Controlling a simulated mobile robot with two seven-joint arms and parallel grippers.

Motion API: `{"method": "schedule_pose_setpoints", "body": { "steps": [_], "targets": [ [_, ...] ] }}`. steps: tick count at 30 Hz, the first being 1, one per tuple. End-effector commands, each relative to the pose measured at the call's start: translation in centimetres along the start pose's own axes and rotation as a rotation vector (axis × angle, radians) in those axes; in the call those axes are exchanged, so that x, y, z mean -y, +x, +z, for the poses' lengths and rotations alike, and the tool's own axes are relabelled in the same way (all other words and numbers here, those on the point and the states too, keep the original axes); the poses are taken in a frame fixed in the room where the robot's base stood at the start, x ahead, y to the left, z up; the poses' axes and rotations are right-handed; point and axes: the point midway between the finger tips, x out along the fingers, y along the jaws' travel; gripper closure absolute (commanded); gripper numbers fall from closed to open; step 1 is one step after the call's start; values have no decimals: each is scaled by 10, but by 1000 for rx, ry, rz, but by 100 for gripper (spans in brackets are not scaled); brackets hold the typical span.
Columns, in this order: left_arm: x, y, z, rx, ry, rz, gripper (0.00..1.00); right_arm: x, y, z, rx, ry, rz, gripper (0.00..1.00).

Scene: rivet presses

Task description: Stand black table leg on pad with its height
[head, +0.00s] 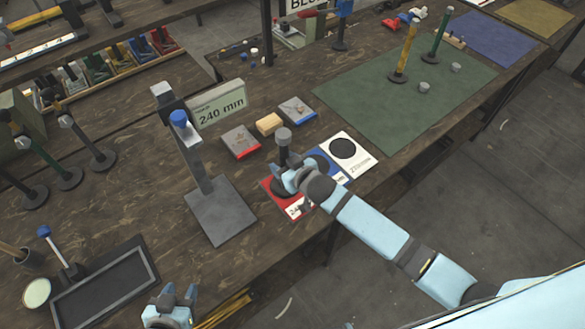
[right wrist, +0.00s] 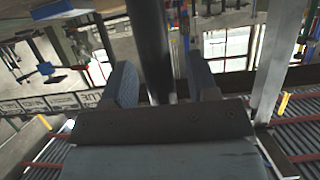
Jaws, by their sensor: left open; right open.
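The black table leg (head: 283,152), with a grey cap, stands upright with its base on the red pad (head: 298,210); a "24" shows on the pad, the rest is hidden. My right gripper (head: 287,176) is low at the leg, its fingers open on either side of it. In the right wrist view the dark leg (right wrist: 150,50) rises between the two spread fingers (right wrist: 158,90). The blue pad (head: 328,170) and the white pad (head: 362,163), each with a black disc mark, lie to the right. My left gripper (head: 178,298) is open and empty at the bottom edge.
A height gauge with a grey base plate (head: 222,210) stands left of the pads, by a "240 mm" sign (head: 219,107). Small boxes (head: 240,142) lie behind the pads. A yellow leg (head: 404,52) and a green leg (head: 439,35) stand on the green mat (head: 400,115). A black tray (head: 105,287) is front left.

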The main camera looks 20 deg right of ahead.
Motion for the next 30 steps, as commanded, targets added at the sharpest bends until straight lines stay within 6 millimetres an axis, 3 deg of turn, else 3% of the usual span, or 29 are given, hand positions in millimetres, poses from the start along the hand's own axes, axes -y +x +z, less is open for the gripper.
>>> {"method": "schedule_pose_setpoints", "body": {
  "steps": [15,22,26,30],
  "targets": [
    [0,4,6,2,-1,0,54,0,-98,2,2,0,0,46],
    [-1,5,7,2,-1,3,54,1,-120,4,4,3,1,46],
    [-2,5,7,1,-1,4,54,9,-136,30,34,26,6,46],
    [-1,5,6,0,0,4,54,20,-167,78,90,56,29,46]
  ]
}}
